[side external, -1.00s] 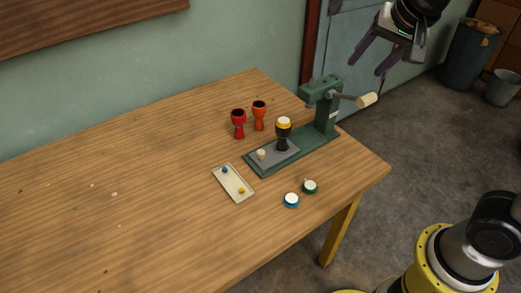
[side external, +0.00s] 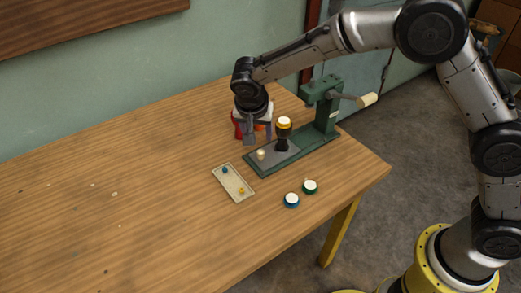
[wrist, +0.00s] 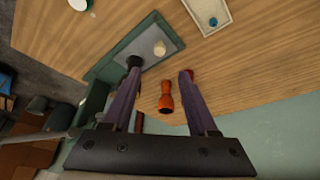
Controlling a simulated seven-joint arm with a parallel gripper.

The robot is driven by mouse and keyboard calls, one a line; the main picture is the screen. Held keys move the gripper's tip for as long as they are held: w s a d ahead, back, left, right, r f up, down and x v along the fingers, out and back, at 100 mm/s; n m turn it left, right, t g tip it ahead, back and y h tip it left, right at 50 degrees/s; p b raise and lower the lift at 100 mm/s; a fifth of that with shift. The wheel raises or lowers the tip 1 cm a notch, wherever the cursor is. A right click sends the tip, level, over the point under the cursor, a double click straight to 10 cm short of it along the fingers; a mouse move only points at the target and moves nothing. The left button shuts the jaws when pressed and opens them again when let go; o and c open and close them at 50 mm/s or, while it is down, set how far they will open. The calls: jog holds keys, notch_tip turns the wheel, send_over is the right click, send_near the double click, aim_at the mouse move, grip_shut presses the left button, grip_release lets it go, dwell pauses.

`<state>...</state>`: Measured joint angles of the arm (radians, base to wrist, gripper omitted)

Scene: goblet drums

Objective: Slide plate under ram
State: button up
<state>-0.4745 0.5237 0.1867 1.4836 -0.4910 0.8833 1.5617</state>
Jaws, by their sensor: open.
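The grey plate (side external: 286,157) lies on the green base of a press (side external: 325,112), toward its front-left end. A cream knob (side external: 261,155) stands on the plate, and so does a black goblet drum (side external: 282,144) with a yellow ring and white top. The press head (side external: 318,90) overhangs the base to the right of the drum; I cannot make out the ram itself. My gripper (side external: 259,140) is open and points down, left of the drum and behind the knob. In the wrist view the plate (wrist: 138,46) and knob (wrist: 159,48) lie beyond the fingertips (wrist: 160,72).
A red goblet (side external: 237,124) and an orange goblet (wrist: 166,98) stand behind the press, partly hidden by my gripper in the side view. A cream tray (side external: 232,184) with small pegs, a blue-rimmed disc (side external: 291,200) and a green-rimmed disc (side external: 309,187) lie in front. The table's left is clear.

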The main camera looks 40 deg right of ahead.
aim_at(261, 152)
jog(key=x, duration=1.1)
jog(key=shift+w+d+f, duration=0.1)
jog(key=shift+d+f, duration=0.05)
jog(key=shift+f, duration=0.15)
grip_shut()
dwell(0.9)
